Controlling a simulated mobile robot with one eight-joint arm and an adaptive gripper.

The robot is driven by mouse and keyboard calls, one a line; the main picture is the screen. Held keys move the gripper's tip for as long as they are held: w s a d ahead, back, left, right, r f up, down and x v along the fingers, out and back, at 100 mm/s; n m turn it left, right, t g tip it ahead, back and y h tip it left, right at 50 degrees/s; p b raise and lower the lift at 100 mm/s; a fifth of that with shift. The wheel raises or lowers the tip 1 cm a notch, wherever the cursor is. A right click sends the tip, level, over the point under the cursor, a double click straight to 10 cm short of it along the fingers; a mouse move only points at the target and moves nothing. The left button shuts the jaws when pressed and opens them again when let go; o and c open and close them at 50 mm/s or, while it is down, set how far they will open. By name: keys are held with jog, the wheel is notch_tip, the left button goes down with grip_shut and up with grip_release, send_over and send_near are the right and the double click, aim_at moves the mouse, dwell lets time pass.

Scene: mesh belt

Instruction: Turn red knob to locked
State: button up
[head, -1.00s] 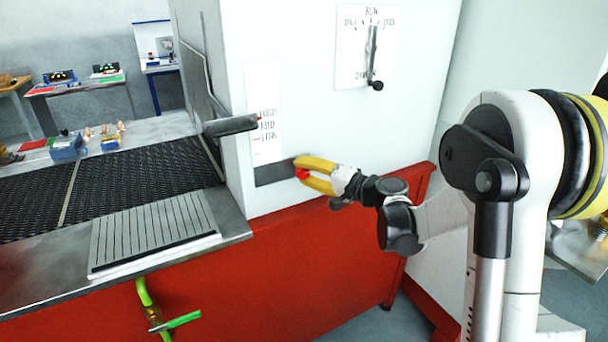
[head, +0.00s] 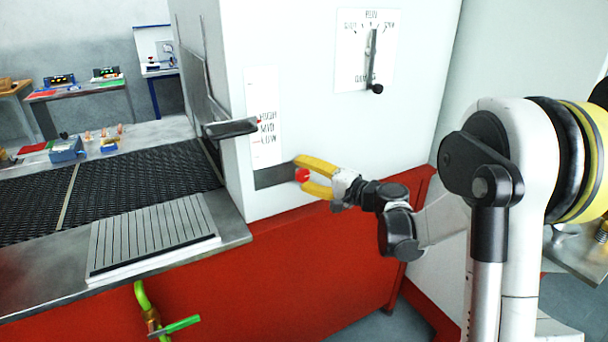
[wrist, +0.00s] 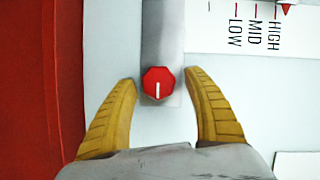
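The red knob (wrist: 158,83) is a small red octagon with a white pointer line. It sits on a grey strip (wrist: 160,30) on the white machine front. In the head view the knob (head: 302,175) shows between the yellow fingers. My gripper (wrist: 160,85) is open, with one yellow finger on each side of the knob and a clear gap to both in the wrist view. It also shows in the head view (head: 300,174), in front of the strip. In the wrist view the white line runs roughly along the strip. I see no locked mark.
Above the knob, a label (head: 264,125) reads HIGH, MID, LOW, with a dark handle (head: 231,128) beside it. A dial plate with a black lever (head: 374,60) is higher right. A red base (head: 260,270) and a green-handled valve (head: 178,325) lie below; the mesh belt (head: 130,180) is left.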

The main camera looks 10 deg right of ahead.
jog(key=shift+s, duration=0.1)
jog(key=v, duration=1.2)
